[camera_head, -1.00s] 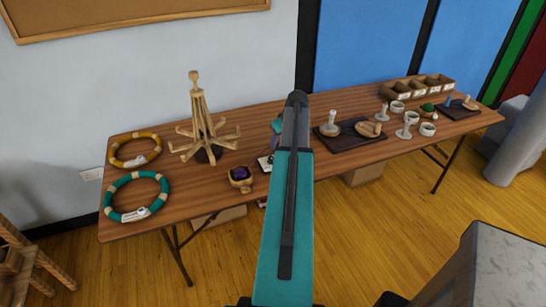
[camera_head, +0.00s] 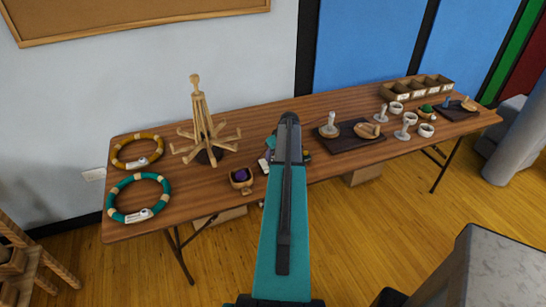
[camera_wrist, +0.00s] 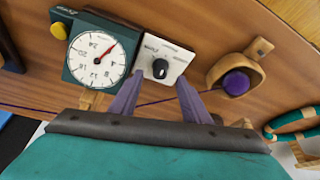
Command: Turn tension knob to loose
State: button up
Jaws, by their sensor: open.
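In the wrist view, a black round knob (camera_wrist: 160,68) with a light pointer mark sits on a small white plate (camera_wrist: 179,55). The print on the plate is too small to read surely. Next to it is a dark green unit (camera_wrist: 71,77) with a white dial (camera_wrist: 96,60) and a red needle. My gripper (camera_wrist: 160,82) has its two purple fingers apart, reaching toward the plate with the knob between their tips; no contact shows. In the head view my arm hides the knob and most of the gripper.
A wooden bowl (camera_head: 250,186) with a purple yarn ball (camera_head: 240,175) stands near the knob, and purple thread crosses the table (camera_head: 205,215). A wooden rack (camera_head: 202,125), a teal ring (camera_head: 112,200) and a yellow ring (camera_head: 117,158) stand left. A dark tray (camera_head: 345,142) lies right.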

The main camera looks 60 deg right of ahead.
aim_at(272, 159)
jog(key=shift+p+x, duration=0.65)
jog(key=shift+x, duration=1.45)
jog(key=c, duration=1)
jog(key=shift+d, duration=0.25)
jog(key=shift+c, duration=0.2)
jog(key=shift+a, duration=0.15)
